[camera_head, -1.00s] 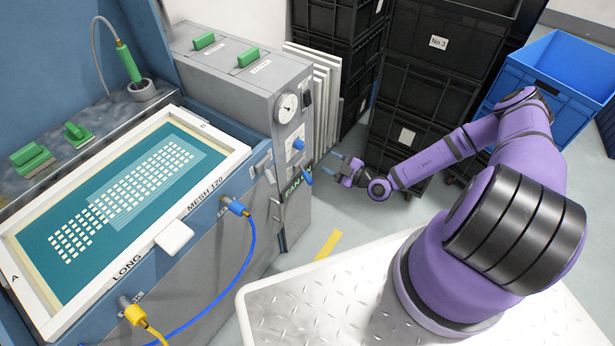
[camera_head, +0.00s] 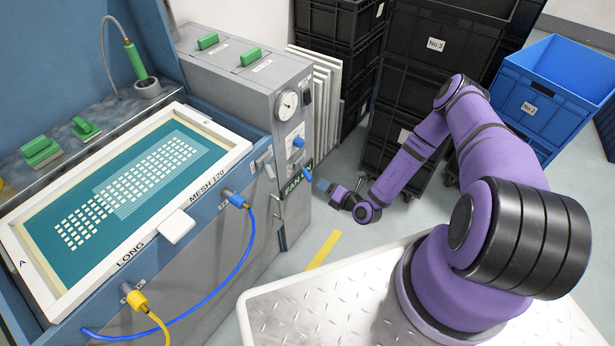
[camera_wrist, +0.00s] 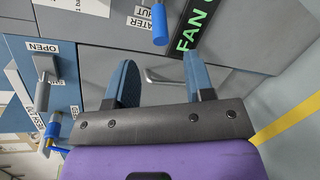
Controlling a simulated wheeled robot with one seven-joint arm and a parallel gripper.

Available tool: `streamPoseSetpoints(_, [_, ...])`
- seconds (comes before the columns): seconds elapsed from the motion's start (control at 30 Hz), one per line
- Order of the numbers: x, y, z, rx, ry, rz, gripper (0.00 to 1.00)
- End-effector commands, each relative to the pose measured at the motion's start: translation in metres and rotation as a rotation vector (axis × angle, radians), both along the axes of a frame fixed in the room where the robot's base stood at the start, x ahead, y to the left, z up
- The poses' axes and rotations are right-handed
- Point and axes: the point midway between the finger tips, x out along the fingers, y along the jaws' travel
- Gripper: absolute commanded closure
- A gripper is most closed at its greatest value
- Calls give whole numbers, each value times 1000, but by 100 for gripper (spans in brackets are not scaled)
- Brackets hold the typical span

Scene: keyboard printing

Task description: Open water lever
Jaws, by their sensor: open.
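The water lever (camera_head: 307,174) is a short blue-tipped handle on the side of the grey cabinet, just above the green FAN sign. It also shows at the top of the wrist view (camera_wrist: 160,25), beside a label reading WATER and SHUT. My gripper (camera_head: 324,186) is beside this panel, slightly right of and below the lever. In the wrist view my gripper (camera_wrist: 159,75) is open and empty, with two blue fingers apart. The blue tip lies beyond the fingertips, roughly in line with the gap, and no contact shows.
A gauge (camera_head: 287,106) and another blue knob (camera_head: 298,142) sit higher on the cabinet. A grey lever (camera_wrist: 42,92) stands by an OPEN label at left in the wrist view. Black crates (camera_head: 400,95) stand behind my arm. A blue hose (camera_head: 252,245) hangs in front.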

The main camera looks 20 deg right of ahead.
Motion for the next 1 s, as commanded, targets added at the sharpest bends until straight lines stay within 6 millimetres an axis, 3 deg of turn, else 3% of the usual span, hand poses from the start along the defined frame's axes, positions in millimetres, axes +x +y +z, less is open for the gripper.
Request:
streamPoseSetpoints(0.6, [81,38,-19,2,0,2,52])
streamPoseSetpoints(1.0, [93,44,-22,4,1,0,52])
